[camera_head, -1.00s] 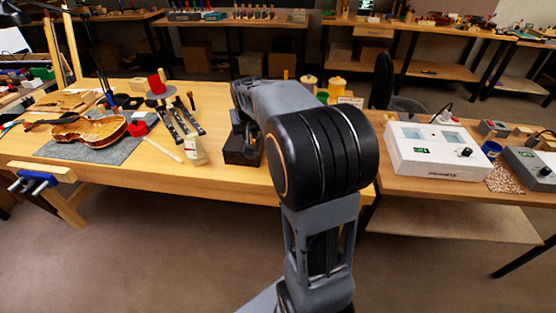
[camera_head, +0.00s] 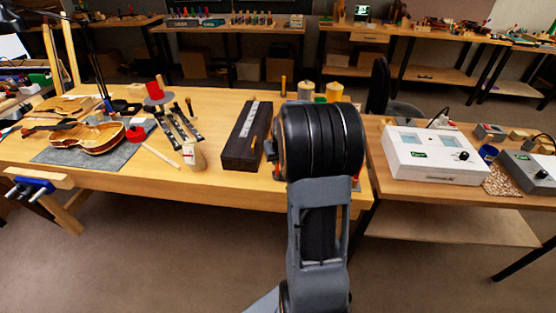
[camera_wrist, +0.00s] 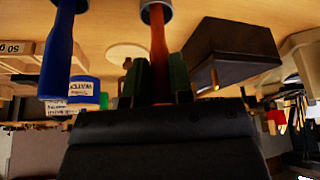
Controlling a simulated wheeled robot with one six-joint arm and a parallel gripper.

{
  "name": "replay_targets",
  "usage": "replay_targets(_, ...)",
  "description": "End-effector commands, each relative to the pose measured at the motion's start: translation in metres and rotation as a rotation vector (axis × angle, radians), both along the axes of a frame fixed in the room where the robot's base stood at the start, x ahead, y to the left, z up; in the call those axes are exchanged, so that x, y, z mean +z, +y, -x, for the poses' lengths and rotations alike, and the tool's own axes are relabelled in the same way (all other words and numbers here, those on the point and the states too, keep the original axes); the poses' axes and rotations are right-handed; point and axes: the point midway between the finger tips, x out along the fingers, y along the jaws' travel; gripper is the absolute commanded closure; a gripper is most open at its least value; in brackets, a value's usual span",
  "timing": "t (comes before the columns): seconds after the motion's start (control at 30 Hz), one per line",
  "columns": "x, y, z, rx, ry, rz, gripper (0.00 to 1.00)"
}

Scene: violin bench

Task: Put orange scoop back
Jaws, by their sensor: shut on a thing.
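The orange scoop (camera_wrist: 158,55) is in the wrist view, its orange handle between the two green-padded fingers of my gripper (camera_wrist: 160,84). My gripper is shut on this handle. The scoop's grey metal end (camera_wrist: 156,10) is at the top edge of the picture. A blue-handled scoop (camera_wrist: 57,60) is to its left, apart from it, also with a metal end at the top. In the head view my arm's black joint hides my gripper and the orange scoop.
A long dark box (camera_head: 246,138) stands on the bench left of my arm; a dark block (camera_wrist: 230,50) is right of the scoop in the wrist view. Jars (camera_head: 335,92) stand behind my arm. A white device (camera_head: 434,155) is on the right table. A violin (camera_head: 90,135) lies left.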

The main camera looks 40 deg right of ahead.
Motion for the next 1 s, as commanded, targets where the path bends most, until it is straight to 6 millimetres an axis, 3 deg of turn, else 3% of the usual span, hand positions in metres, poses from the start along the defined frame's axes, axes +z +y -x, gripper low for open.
replay_targets(0.47, -0.0088, 0.0001, -0.0002, -0.001, -0.002, 0.000, 1.00)
replay_targets(0.5, -0.0084, 0.0002, -0.0002, 0.000, -0.001, 0.000, 0.77)
replay_targets(0.73, -0.0078, 0.0001, -0.0002, -0.001, -0.001, 0.000, 0.55)
replay_targets(1.0, -0.0064, 0.0002, -0.0002, -0.001, -0.001, 0.000, 0.54)
